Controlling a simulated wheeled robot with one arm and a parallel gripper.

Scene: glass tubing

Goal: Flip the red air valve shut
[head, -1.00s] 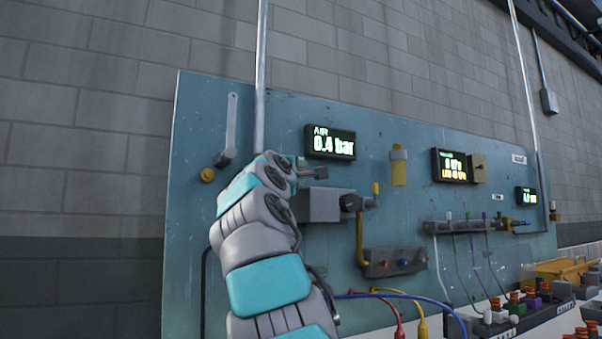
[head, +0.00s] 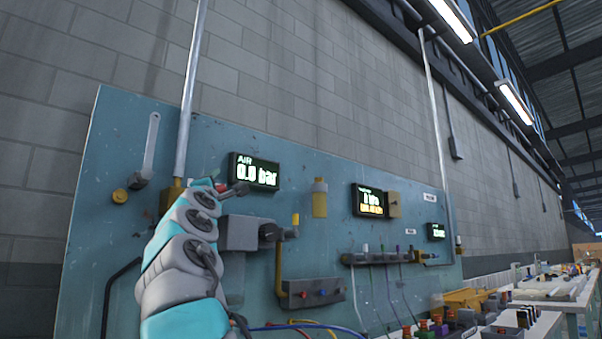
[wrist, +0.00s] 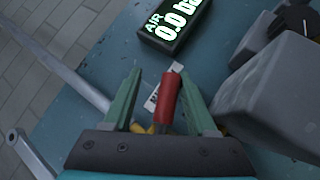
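The red air valve's handle (wrist: 168,98) shows in the wrist view between my two green fingers. My gripper (wrist: 160,75) is open, with a visible gap on each side of the handle. A small patch of the red handle (head: 220,187) also shows beside my gripper (head: 238,190) in the head view. The valve body is mostly hidden by my gripper and arm. The AIR display (head: 254,172) just right of my gripper reads 0.0 bar, and it also shows in the wrist view (wrist: 172,25).
A grey box-shaped unit (head: 240,232) juts out just right of my gripper. A cluttered bench (head: 550,290) stands at right.

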